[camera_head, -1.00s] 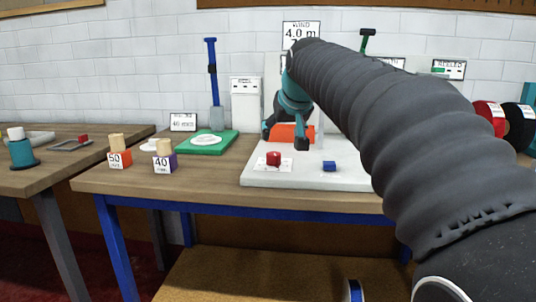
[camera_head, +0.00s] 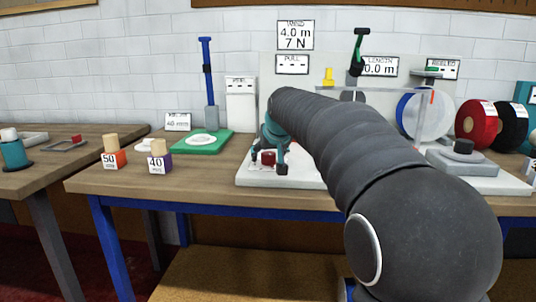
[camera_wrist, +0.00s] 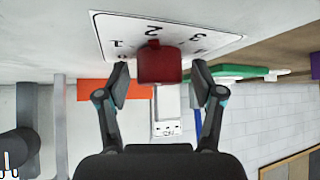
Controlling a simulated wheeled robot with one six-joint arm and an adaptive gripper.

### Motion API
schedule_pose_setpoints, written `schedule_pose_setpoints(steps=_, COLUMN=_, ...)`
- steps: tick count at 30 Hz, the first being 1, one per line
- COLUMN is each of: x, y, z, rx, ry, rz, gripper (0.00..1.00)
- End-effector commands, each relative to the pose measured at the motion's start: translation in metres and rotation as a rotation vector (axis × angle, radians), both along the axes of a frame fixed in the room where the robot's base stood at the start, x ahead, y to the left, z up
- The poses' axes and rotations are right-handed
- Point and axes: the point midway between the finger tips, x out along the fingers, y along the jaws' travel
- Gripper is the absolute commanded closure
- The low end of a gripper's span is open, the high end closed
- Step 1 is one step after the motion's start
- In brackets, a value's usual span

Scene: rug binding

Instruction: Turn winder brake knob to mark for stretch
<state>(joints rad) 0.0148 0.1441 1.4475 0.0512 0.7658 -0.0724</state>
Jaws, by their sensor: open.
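The red brake knob (camera_head: 268,157) stands at the front left of the winder's white base plate (camera_head: 306,180). In the wrist view the red knob (camera_wrist: 160,65) sits on a white dial card (camera_wrist: 118,32) with the marks 1, 2 and 3, upside down there. My gripper (camera_head: 268,168) is at the knob in the head view. In the wrist view my gripper (camera_wrist: 160,80) is open, with one finger on each side of the knob and gaps showing.
A sign (camera_head: 295,36) reads 4.0 m, 7 N. Weight blocks marked 50 (camera_head: 113,159) and 40 (camera_head: 157,163) stand at the table's front left. A green scale (camera_head: 203,142) is behind them. Red (camera_head: 475,118) and black (camera_head: 510,125) rolls stand at right.

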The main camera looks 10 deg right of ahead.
Motion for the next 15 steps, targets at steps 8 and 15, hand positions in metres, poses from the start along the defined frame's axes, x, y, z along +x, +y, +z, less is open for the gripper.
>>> schedule_pose_setpoints(steps=8, x=-0.0001, y=0.0000, z=0.0001, rx=0.000, ry=0.000, rz=0.000, gripper=0.68)
schedule_pose_setpoints(steps=15, x=-0.0002, y=0.0000, z=0.0001, rx=0.000, ry=0.000, rz=-0.001, gripper=0.93)
